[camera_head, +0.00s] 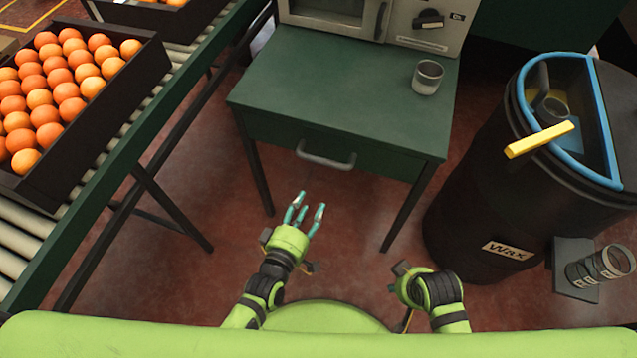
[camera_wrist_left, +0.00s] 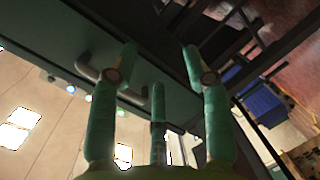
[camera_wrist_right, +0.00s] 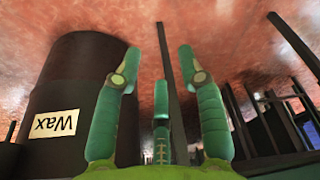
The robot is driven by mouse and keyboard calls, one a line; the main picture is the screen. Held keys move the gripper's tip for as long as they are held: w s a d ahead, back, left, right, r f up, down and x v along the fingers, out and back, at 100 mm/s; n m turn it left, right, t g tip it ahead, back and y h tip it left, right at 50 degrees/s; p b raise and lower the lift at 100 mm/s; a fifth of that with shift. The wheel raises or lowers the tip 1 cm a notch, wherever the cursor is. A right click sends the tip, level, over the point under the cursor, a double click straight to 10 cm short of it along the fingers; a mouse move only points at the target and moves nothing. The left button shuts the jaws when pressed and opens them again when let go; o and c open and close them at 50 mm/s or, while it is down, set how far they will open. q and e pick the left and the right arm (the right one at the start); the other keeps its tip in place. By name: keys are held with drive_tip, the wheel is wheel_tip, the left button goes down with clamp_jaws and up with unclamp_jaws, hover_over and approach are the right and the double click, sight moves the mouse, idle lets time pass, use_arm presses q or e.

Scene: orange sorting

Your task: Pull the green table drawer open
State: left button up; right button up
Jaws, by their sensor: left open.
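The green table (camera_head: 330,90) stands ahead of me. Its drawer (camera_head: 380,165) is closed in the front face, with a grey curved bar handle (camera_head: 326,160). My left gripper (camera_head: 308,202) is open and empty, below and in front of the handle, apart from it. In the left wrist view the handle (camera_wrist_left: 97,66) shows beyond the left finger, and the spread fingers (camera_wrist_left: 155,62) hold nothing. My right gripper is low at the right in the head view, its fingers hidden there; in the right wrist view its fingers (camera_wrist_right: 160,68) are spread and empty.
A metal cup (camera_head: 428,77) and a grey machine (camera_head: 380,20) stand on the table. A crate of oranges (camera_head: 88,140) sits on a roller conveyor at left. A black wax barrel (camera_head: 480,210) with a blue rim stands at right. Floor before the table is clear.

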sight(321, 163)
use_arm(q)
drive_tip(key=w+d+r+n+t+b, duration=0.1)
drive_tip(key=w+r, duration=0.1)
drive_tip(key=r, duration=0.1)
drive_tip(key=w+d+r+n+t+b, duration=0.1)
drive_tip(key=w+r+n+t+b, duration=0.1)
drive_tip(key=r, duration=0.1)
drive_tip(key=w+d+r+n+t+b, duration=0.1)
drive_tip(key=w+r+b, duration=0.1)
drive_tip(key=w+r, duration=0.1)
drive_tip(key=shift+r+n+h, duration=0.1)
drive_tip(key=shift+n+h, duration=0.2)
drive_tip(key=shift+n, duration=0.1)
drive_tip(key=shift+w+d+r, duration=0.1)
drive_tip(key=shift+w+d, duration=0.1)
drive_tip(key=shift+w, duration=0.2)
clamp_jaws()
use_arm(e)
wheel_tip(321, 163, up, 7)
drive_tip(key=t, duration=0.2)
drive_tip(key=shift+w+a, duration=0.35)
